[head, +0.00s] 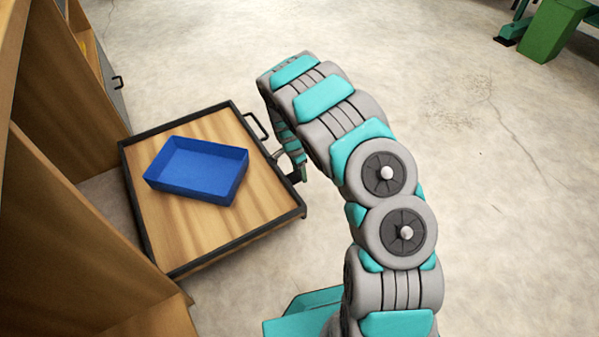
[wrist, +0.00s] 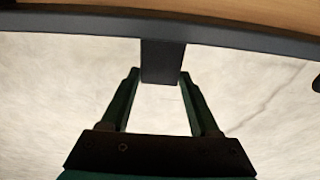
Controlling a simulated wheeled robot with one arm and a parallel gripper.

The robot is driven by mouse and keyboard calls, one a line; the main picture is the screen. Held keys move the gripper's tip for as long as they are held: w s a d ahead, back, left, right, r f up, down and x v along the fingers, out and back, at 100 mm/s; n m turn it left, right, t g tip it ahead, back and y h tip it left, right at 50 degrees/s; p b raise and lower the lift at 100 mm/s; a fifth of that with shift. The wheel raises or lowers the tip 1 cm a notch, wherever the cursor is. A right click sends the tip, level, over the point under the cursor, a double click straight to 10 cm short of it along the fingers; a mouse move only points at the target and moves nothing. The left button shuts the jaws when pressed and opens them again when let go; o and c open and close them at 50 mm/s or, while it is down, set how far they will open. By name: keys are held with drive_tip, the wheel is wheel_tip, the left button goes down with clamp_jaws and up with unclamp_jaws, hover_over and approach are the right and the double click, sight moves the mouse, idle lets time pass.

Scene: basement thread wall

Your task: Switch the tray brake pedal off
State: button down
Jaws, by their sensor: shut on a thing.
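The tray (head: 195,245) is a wooden platform with a dark frame, at the left in the head view. Its dark front edge (wrist: 80,22) crosses the top of the wrist view. A dark tab (wrist: 162,58), seemingly the brake pedal, sticks out from that edge. My gripper (wrist: 160,76) is shut on this tab, with one green finger at each side of its end. In the head view my gripper (head: 298,172) is beside the tray's right edge, mostly hidden by my arm. The pedal's own tilt cannot be told.
A blue open bin (head: 197,172) sits on the tray. A dark handle (head: 257,127) stands out from the tray's right side. Wooden shelving (head: 65,100) lines the left. A green object (head: 553,30) stands at the far right. The concrete floor between is clear.

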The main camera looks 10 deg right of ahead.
sight(296, 176)
drive_tip(key=shift+c, duration=0.6)
unclamp_jaws()
drive_tip(key=shift+s+a+r+p, duration=0.1)
drive_tip(key=shift+a+r+p, duration=0.1)
drive_tip(key=shift+r, duration=1.05)
drive_tip(key=shift+s+a+r+p, duration=0.1)
drive_tip(key=shift+a+r, duration=0.05)
drive_tip(key=shift+r, duration=1.15)
drive_tip(key=shift+a+r+p, duration=0.15)
drive_tip(key=shift+a+r, duration=0.05)
drive_tip(key=shift+r, duration=1.05)
